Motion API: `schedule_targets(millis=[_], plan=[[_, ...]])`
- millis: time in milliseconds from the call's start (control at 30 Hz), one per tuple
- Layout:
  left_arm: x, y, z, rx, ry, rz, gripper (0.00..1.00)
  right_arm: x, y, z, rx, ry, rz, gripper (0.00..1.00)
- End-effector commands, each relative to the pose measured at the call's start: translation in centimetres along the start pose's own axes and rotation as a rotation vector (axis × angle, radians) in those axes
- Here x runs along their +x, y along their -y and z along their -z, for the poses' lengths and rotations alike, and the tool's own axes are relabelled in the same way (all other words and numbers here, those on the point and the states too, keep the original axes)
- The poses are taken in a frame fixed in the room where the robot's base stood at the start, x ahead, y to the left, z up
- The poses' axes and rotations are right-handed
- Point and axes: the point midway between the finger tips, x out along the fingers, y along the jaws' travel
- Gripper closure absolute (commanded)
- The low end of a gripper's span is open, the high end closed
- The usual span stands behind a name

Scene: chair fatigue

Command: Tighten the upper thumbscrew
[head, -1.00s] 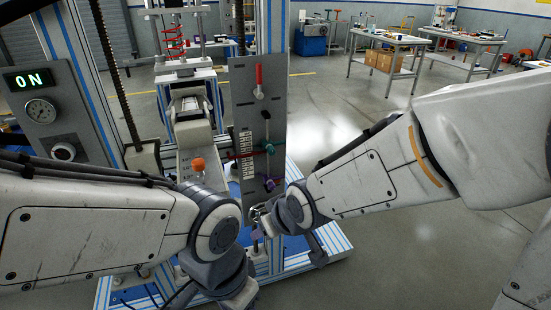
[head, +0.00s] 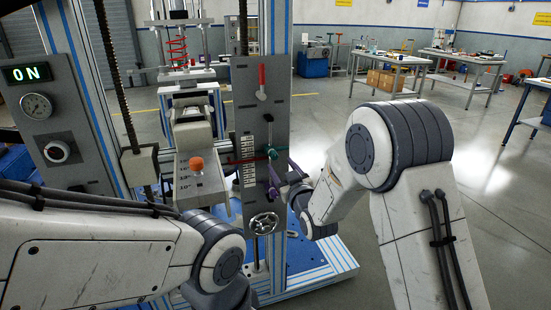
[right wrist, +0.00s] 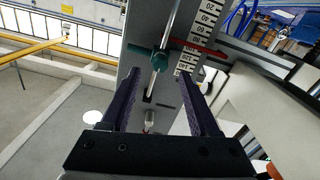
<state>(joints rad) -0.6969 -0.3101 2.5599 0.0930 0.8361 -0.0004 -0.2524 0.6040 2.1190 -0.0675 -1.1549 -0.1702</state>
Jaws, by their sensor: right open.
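The grey panel (head: 248,110) of the test machine carries a vertical slot with a printed scale (head: 247,158). The upper thumbscrew is teal (head: 272,153) and shows between and beyond my fingers in the right wrist view (right wrist: 160,62). My right gripper (head: 285,178) is just right of the panel, near the teal thumbscrew's height. In the right wrist view its two dark purple fingers (right wrist: 158,88) are apart with nothing held. My left arm crosses the lower left; its fingers are out of view.
A handwheel (head: 264,223) is low on the panel and a red lever (head: 262,78) near its top. An orange knob (head: 197,164) is on the grey box at left. Workbenches (head: 465,67) are far behind.

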Motion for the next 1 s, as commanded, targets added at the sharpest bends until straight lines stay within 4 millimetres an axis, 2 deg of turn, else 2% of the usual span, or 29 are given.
schedule_targets(millis=[100, 300, 467, 700, 767, 800, 867, 900, 1000], plan=[[-0.5, 0.0, 0.0, 0.000, 0.000, 0.000, 0.50, 2.3, 0.0, 0.1, 0.000, 0.000, 0.001, 0.38], [-0.7, -0.1, 0.0, 0.000, 0.000, 0.000, 0.50, 4.8, 0.1, 0.0, 0.001, 0.001, 0.001, 0.38], [-0.8, -0.1, 0.0, 0.000, 0.000, 0.000, 0.50, 5.6, 0.1, 0.0, 0.001, 0.001, 0.001, 0.38], [-0.8, -0.1, 0.0, 0.000, 0.000, 0.000, 0.50, 5.7, 0.1, 0.0, 0.001, 0.002, 0.001, 0.38], [-0.8, -0.1, 0.0, 0.000, 0.000, 0.000, 0.50, 5.7, 0.1, 0.0, 0.001, 0.002, 0.001, 0.57], [-0.8, -0.1, 0.0, 0.000, 0.000, 0.000, 0.50, 5.7, 0.1, 0.0, 0.001, 0.002, 0.001, 0.73], [-0.8, -0.1, 0.0, 0.000, 0.000, 0.000, 0.50, 5.6, 0.0, 0.0, 0.001, 0.002, 0.000, 0.96], [-0.8, -0.1, 0.0, 0.000, 0.000, 0.000, 0.50, 5.6, 0.0, 0.0, 0.001, 0.002, 0.001, 1.00], [-0.8, -0.1, 0.0, 0.000, 0.000, 0.000, 0.50, 5.6, 0.1, 0.0, 0.001, 0.002, 0.001, 1.00]])
